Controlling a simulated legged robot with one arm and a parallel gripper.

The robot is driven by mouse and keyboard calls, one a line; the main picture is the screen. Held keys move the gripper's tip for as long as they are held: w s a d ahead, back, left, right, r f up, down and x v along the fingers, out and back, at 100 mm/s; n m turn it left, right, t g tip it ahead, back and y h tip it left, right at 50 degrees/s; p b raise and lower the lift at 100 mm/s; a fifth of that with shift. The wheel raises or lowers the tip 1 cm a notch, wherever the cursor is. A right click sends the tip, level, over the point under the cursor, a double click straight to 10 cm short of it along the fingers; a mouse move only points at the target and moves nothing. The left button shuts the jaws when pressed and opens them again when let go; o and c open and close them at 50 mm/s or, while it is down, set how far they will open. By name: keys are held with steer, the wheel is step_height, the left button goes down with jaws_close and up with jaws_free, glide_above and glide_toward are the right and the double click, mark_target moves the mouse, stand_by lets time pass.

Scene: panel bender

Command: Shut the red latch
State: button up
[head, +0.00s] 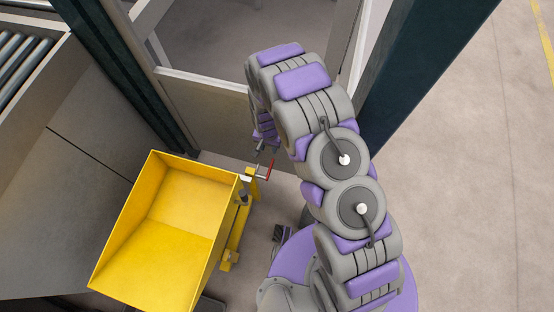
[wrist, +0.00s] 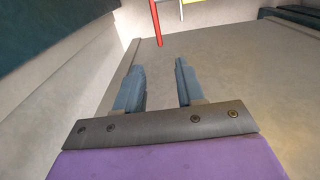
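The red latch (head: 265,170) is a thin red handle at the upper right corner of the yellow cart, in the head view. In the wrist view the red bar (wrist: 156,24) enters from the top edge, just beyond my fingertips, and most of it is cut off. My gripper (wrist: 160,65) is open, with its two fingers apart and nothing between them. In the head view my gripper (head: 263,150) hangs close to the latch, but I cannot tell the exact gap there. Whether the latch is open or shut is not clear.
A yellow tipping cart (head: 185,200) stands left of my arm. A glazed machine frame with a dark post (head: 140,85) rises behind it. A roller conveyor (head: 22,55) is at the upper left. The floor on the right (head: 470,200) is clear.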

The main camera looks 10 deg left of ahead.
mark_target(271, 165)
step_height(271, 165, down, 15)
steer(key=b, duration=0.3)
steer(key=shift+d+f+b, duration=0.1)
steer(key=shift+d+b, duration=0.05)
steer(key=shift+b, duration=0.25)
steer(key=shift+d+f, duration=0.15)
steer(key=shift+f, duration=0.6)
steer(key=shift+c, duration=0.4)
jaws_close()
